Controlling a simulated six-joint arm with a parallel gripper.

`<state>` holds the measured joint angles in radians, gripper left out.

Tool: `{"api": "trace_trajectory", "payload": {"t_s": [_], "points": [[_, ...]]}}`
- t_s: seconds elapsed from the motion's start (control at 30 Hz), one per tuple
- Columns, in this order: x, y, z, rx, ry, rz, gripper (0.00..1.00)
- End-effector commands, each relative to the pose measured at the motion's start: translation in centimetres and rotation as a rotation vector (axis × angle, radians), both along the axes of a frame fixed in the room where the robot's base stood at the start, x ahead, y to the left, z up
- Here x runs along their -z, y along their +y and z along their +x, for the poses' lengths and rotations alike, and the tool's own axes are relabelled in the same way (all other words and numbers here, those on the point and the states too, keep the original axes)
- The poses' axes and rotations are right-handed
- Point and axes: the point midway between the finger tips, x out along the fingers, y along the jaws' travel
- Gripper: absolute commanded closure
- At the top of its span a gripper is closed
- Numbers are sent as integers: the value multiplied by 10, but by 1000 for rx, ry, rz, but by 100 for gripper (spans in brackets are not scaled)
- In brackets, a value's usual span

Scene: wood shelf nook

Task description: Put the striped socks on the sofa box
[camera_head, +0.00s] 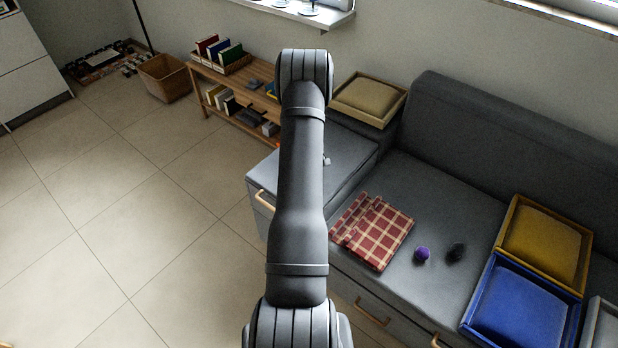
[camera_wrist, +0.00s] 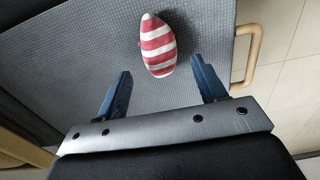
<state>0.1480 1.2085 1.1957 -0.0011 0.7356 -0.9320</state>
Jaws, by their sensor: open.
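The striped socks (camera_wrist: 158,46) are a red-and-white rolled bundle in the wrist view. They lie on a grey woven surface, which looks like the top of the sofa box (camera_wrist: 215,32). In the head view the sofa box (camera_head: 350,155) is the grey block at the left end of the sofa, with a wooden handle on its front. My gripper (camera_wrist: 160,65) is open, its two blue fingers either side of the near end of the socks, with gaps on both sides. In the head view my arm hides the socks and most of the gripper.
On the sofa seat (camera_head: 470,195) lie a red checked cloth (camera_head: 378,232), a purple ball (camera_head: 422,254) and a dark ball (camera_head: 456,252). Yellow (camera_head: 545,240) and blue (camera_head: 518,305) cushioned trays are at the right. A beige cushioned tray (camera_head: 368,98) stands behind the box, near a wooden shelf (camera_head: 232,82).

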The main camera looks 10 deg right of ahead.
Motion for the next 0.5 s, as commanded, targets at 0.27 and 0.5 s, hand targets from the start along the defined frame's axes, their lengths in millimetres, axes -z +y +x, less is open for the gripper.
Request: {"api": "trace_trajectory", "payload": {"t_s": [0.27,0.5], "points": [[-49,0,1,0,-2,-1,36],[-60,0,0,0,0,0,36]]}}
